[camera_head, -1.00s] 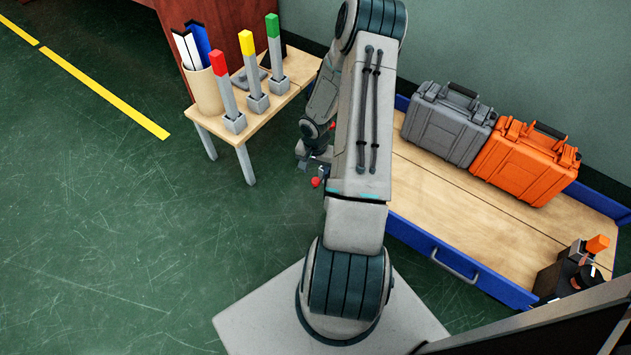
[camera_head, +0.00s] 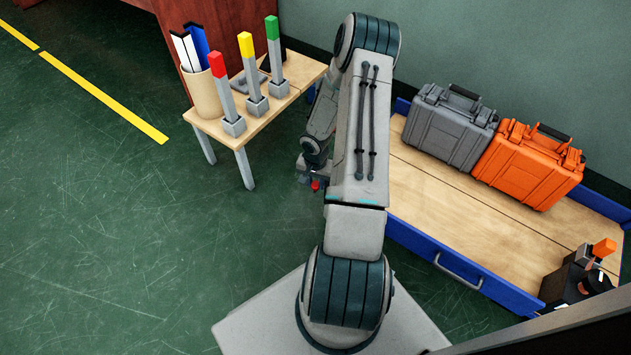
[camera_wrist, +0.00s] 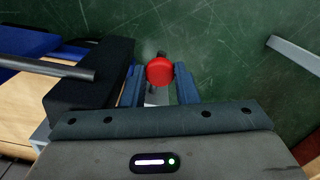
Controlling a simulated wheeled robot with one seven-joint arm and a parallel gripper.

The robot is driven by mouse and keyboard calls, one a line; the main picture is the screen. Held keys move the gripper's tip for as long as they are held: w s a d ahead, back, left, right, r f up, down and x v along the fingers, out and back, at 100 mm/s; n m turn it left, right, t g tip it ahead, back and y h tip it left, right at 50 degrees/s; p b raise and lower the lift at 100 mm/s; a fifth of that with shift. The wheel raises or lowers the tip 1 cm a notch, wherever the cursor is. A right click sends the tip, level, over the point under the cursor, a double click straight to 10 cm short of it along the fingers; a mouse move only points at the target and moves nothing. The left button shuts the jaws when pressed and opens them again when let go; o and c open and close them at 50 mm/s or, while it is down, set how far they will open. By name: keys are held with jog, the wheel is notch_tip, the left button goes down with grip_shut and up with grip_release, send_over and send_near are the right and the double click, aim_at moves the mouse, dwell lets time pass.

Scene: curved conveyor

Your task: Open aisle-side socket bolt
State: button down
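A red knob (camera_wrist: 159,71) shows in the wrist view between the two finger ends of my gripper (camera_wrist: 160,82). The fingers stand apart, one on each side of the knob. I cannot tell whether they press on it or leave a small gap. A light metal part (camera_wrist: 157,96) shows below the knob, between the fingers. In the head view the red knob (camera_head: 315,186) is a small spot under my gripper (camera_head: 309,178), left of my arm. The socket and most of the bolt are hidden by my gripper and arm.
A black block (camera_wrist: 92,83) with a grey rod (camera_wrist: 45,67) stands close left of the fingers. The blue-edged cart (camera_head: 420,245) carries a grey case (camera_head: 450,125) and an orange case (camera_head: 528,165). A small table (camera_head: 240,138) holds several items. Green floor is free at left.

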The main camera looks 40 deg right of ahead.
jog(key=shift+s+a+f+b, duration=0.15)
jog(key=shift+s+a+b, duration=0.05)
jog(key=shift+a+b, duration=0.35)
jog(key=shift+s+a+b, duration=0.25)
jog(key=shift+a+b, duration=0.05)
jog(key=shift+a, duration=0.4)
jog(key=c, duration=1.1)
grip_release()
notch_tip(320, 180, up, 14)
jog(key=p, duration=0.6)
